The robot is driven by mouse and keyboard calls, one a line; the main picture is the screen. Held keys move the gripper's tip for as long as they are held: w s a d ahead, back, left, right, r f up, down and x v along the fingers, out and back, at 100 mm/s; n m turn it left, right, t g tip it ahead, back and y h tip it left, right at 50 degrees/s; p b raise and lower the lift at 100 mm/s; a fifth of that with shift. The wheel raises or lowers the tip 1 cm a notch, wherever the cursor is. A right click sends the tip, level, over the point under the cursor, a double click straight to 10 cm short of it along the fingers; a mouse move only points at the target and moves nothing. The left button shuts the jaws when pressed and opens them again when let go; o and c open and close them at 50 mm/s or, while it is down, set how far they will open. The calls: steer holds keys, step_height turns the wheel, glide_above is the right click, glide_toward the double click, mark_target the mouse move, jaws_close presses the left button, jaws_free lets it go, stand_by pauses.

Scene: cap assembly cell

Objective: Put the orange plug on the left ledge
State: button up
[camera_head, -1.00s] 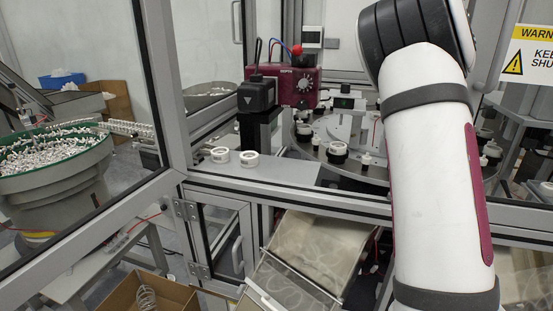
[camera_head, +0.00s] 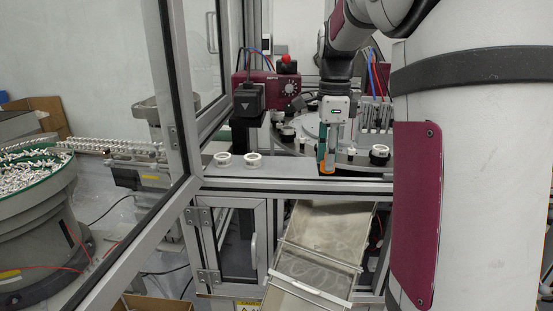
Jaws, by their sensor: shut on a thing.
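My gripper (camera_head: 328,158) points straight down in the middle of the picture and is shut on the orange plug (camera_head: 327,168). Only a small orange part of the plug shows at the fingertips; the fingers hide the rest. The plug is at the right part of the grey metal ledge (camera_head: 285,173), near its front edge. I cannot tell whether it touches the ledge or hangs just above it. Two white ring-shaped caps, a left one (camera_head: 223,160) and a right one (camera_head: 253,161), stand on the ledge to the left of the gripper.
A rotary table (camera_head: 360,158) with white and black caps lies behind and right of the gripper. A maroon control box (camera_head: 278,87) and a black block (camera_head: 248,98) stand behind the ledge. A frame post (camera_head: 172,90) rises at left. Bare ledge lies between the right cap and gripper.

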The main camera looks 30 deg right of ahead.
steer(key=p, duration=0.1)
glide_above(295, 166)
steer(key=shift+f, duration=0.65)
step_height(295, 166, down, 3)
steer(key=shift+f+p, duration=0.1)
steer(key=shift+p, duration=0.7)
steer(key=shift+f, duration=0.15)
steer(key=o, duration=0.9)
steer(key=shift+a+f, duration=0.1)
steer(key=shift+f, duration=0.05)
steer(key=shift+c, duration=0.2)
